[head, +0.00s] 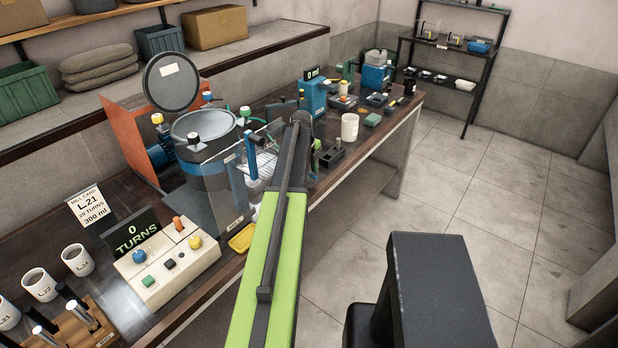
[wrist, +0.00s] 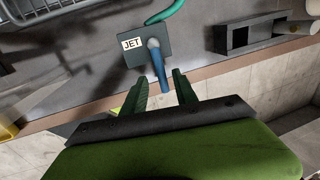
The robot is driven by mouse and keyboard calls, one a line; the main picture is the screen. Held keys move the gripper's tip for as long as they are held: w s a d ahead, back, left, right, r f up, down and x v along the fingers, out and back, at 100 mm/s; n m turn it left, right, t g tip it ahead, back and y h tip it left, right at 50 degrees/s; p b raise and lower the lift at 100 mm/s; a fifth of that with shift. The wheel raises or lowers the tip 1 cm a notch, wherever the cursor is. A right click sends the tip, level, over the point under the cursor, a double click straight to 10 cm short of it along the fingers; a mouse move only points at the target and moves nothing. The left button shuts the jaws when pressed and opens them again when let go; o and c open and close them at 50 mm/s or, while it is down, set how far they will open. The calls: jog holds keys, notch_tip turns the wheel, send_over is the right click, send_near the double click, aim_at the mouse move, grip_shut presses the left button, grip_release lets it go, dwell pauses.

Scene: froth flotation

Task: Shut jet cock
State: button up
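The jet cock shows in the wrist view as a dark block (wrist: 133,47) with a white JET label (wrist: 132,43) and a blue lever (wrist: 158,62). The lever runs from a round grey pivot toward my gripper. My gripper (wrist: 160,77) is open, with one green finger on each side of the lever's free end. A gap shows between the lever and each finger; whether either touches is hard to tell. In the head view my arm covers the gripper area, and I cannot make out the cock clearly.
A green hose (wrist: 166,12) bends beside the block. A dark open-ended holder (wrist: 250,36) stands to its right, and a wire rack (wrist: 40,10) lies at upper left. The bench also bears a lidded vessel (head: 205,185), a control box (head: 165,262) and a white mug (head: 349,128). Floor (head: 490,190) at right is clear.

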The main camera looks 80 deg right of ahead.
jog(key=shift+s, duration=0.1)
notch_tip(320, 180, up, 17)
jog(key=w+a+p, duration=0.1)
jog(key=a+p, duration=0.1)
jog(key=p, duration=1.5)
jog(key=shift+w+a, duration=0.4)
